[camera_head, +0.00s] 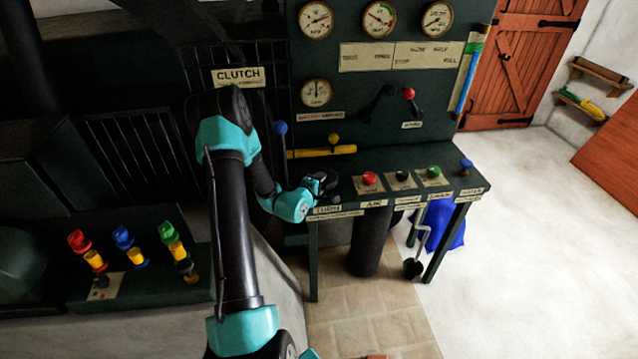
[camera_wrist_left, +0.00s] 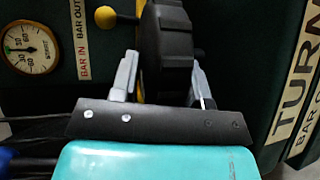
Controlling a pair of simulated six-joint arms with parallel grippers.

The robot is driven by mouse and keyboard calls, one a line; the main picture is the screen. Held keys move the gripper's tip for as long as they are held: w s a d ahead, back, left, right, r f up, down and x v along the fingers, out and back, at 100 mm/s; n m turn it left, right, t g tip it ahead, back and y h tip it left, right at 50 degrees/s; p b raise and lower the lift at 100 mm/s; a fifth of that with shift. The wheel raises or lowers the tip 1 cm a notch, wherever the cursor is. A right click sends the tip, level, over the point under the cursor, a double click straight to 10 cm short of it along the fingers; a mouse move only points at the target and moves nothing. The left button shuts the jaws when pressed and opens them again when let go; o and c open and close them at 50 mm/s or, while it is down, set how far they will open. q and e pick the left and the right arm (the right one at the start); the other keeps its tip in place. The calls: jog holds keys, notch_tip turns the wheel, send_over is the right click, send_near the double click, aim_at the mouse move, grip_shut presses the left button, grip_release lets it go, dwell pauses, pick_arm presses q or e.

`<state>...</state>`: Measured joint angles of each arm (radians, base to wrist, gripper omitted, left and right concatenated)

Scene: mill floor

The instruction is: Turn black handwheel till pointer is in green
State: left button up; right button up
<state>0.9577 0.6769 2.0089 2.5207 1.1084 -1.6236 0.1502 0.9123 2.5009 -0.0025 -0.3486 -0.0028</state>
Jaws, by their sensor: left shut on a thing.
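The black handwheel (camera_head: 329,181) is at the left front corner of the dark green control desk, above the TURN label (camera_head: 328,209). My left gripper (camera_head: 318,185) is at the wheel. In the left wrist view the ridged handwheel (camera_wrist_left: 168,45) sits between the two grey fingers of my left gripper (camera_wrist_left: 163,78), which is shut on its rim. A white round gauge (camera_wrist_left: 30,46) shows at the left of the wrist view, with a small green patch at its edge. I cannot tell whether its pointer lies in the green. My right gripper is out of view.
Red (camera_head: 370,178), black (camera_head: 402,176) and green (camera_head: 433,172) buttons line the desk top. A yellow bar (camera_head: 322,152) and a blue-knobbed lever (camera_head: 281,128) stand close behind the wheel. Several gauges sit on the upright panel. The pale floor at right is open.

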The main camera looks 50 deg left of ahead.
pick_arm(q)
jog(key=o, duration=0.9)
jog(key=shift+o, duration=0.2)
jog(key=shift+s, duration=0.1)
jog(key=v, duration=1.7)
jog(key=shift+s, duration=0.1)
